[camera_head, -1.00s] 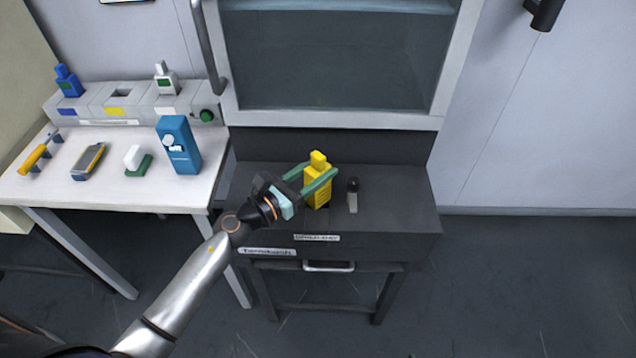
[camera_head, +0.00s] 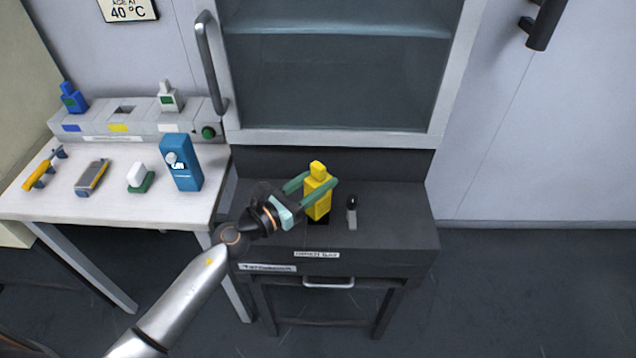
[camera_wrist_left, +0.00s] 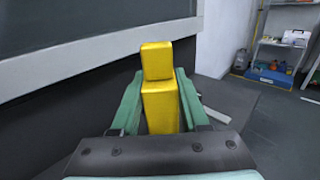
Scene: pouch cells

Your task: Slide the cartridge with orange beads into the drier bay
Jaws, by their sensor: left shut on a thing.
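My left gripper (camera_head: 311,194) is shut on a yellow block-shaped tool (camera_head: 317,202) with a narrower top. The tool stands upright between the green fingers, just above a dark square patch (camera_head: 318,222) in the dark bench top. The left wrist view shows the yellow tool (camera_wrist_left: 160,102) between the fingers. A small grey piece with a black cap (camera_head: 351,213) stands upright to its right, apart from the gripper. No orange beads can be made out on anything. I cannot tell which opening is the drier bay. My right gripper is not in view.
A dark bench (camera_head: 395,215) with small labels stands below a glass-fronted cabinet (camera_head: 335,85). A grey slotted rack (camera_head: 142,118) stands behind. The bench's right side is clear.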

